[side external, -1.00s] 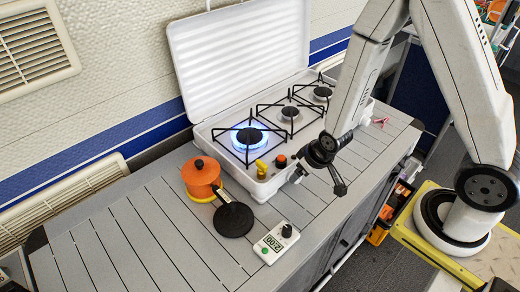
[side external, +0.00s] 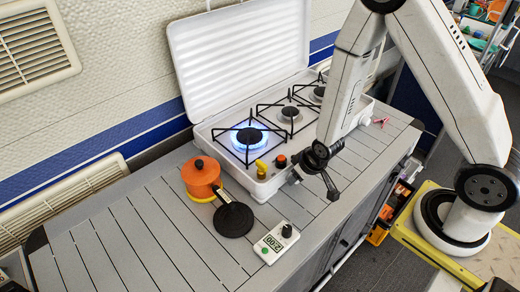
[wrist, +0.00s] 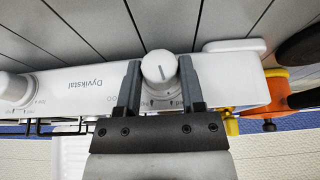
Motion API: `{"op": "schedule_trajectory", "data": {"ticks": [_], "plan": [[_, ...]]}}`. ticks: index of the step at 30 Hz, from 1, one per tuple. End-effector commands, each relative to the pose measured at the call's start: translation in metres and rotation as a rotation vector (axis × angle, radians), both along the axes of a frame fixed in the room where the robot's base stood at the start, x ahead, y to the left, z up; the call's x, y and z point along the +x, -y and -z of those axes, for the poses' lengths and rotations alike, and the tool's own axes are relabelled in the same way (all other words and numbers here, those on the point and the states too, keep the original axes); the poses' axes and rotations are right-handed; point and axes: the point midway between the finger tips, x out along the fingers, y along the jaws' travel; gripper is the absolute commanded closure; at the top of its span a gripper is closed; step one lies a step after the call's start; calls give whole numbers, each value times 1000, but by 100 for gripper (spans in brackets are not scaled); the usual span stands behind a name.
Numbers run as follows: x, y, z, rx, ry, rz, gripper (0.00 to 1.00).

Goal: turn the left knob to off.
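The left knob (wrist: 158,66) is white with a dark pointer line and sits on the stove's front panel (wrist: 90,92), which appears upside down in the wrist view. My gripper (wrist: 160,75) has its two dark fingers on either side of this knob, very close to its sides. I cannot tell whether they press on it. In the side external view my gripper (side external: 297,176) is at the stove's front left, and the knob is hidden there. The left burner (side external: 249,137) burns with a blue flame. Another white knob (wrist: 14,86) shows at the left edge of the wrist view.
A white timer (side external: 276,243) stands in front. A yellow fitting (side external: 261,168) and a red one (side external: 281,160) are beside the left burner.

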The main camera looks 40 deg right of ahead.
Motion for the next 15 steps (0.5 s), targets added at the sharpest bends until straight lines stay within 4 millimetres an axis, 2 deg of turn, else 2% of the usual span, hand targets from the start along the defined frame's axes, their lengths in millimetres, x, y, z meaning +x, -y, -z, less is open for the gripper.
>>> {"op": "schedule_trajectory", "data": {"ticks": [1, 4, 15], "plan": [[0, 0, 0, 0, 0, 0, 69], [0, 0, 0, 0, 0, 0, 100], [0, 0, 0, 9, 0, 1, 100]]}}
